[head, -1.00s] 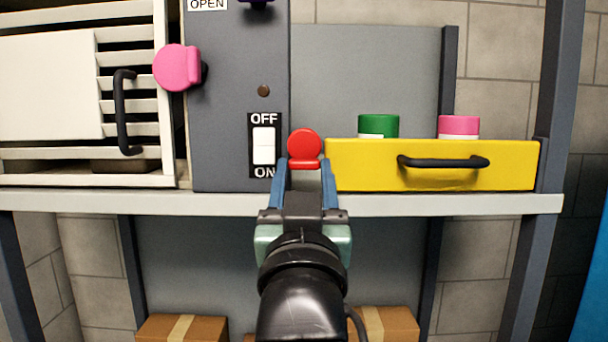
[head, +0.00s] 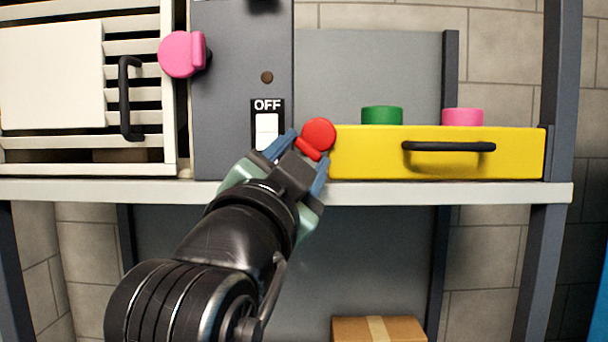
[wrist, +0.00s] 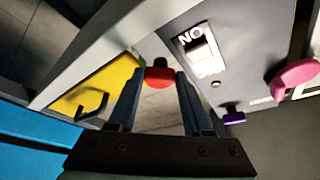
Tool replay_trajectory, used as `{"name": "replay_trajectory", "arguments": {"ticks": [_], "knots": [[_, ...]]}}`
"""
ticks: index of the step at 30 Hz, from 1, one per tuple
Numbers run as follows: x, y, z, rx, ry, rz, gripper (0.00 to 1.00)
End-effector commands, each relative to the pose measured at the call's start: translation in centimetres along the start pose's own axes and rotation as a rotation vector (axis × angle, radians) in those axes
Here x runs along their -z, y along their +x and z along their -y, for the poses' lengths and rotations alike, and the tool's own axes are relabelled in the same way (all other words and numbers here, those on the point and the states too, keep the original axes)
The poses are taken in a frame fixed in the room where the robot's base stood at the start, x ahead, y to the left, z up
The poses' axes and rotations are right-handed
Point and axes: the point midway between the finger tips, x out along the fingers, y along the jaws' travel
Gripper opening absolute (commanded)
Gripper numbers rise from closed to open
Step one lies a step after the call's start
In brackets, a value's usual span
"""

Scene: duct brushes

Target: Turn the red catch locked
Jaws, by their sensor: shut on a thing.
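The red catch (head: 318,134) has a round red disc with a small tab at its lower left. It sits between the grey switch panel and the yellow drawer, and its tab is tilted. My gripper (head: 302,158) comes from the lower left and is shut on the catch, with one blue finger on each side of the tab. In the wrist view the red catch (wrist: 159,77) lies between the tips of my two fingers. The fingers hide part of the tab in the head view.
The yellow drawer (head: 372,160) with a black handle is close on the right. The grey panel (head: 225,110) with an OFF-labelled white switch (head: 266,128) is close on the left. A pink knob (head: 181,54) is farther left. The shelf edge (head: 420,193) runs below.

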Motion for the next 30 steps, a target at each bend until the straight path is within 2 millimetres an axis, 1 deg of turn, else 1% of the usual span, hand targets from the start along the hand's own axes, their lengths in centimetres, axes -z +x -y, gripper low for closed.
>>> {"name": "replay_trajectory", "arguments": {"ticks": [1,18,24,30], "knots": [[-0.23,-0.14,0.05,-0.014,0.047,0.0,0.0],[0.1,0.03,0.59,-0.22,0.536,0.002,0.0],[0.24,0.09,0.69,-0.277,0.67,0.001,0.0],[0.29,0.12,0.7,-0.316,0.763,0.001,0.0]]}}
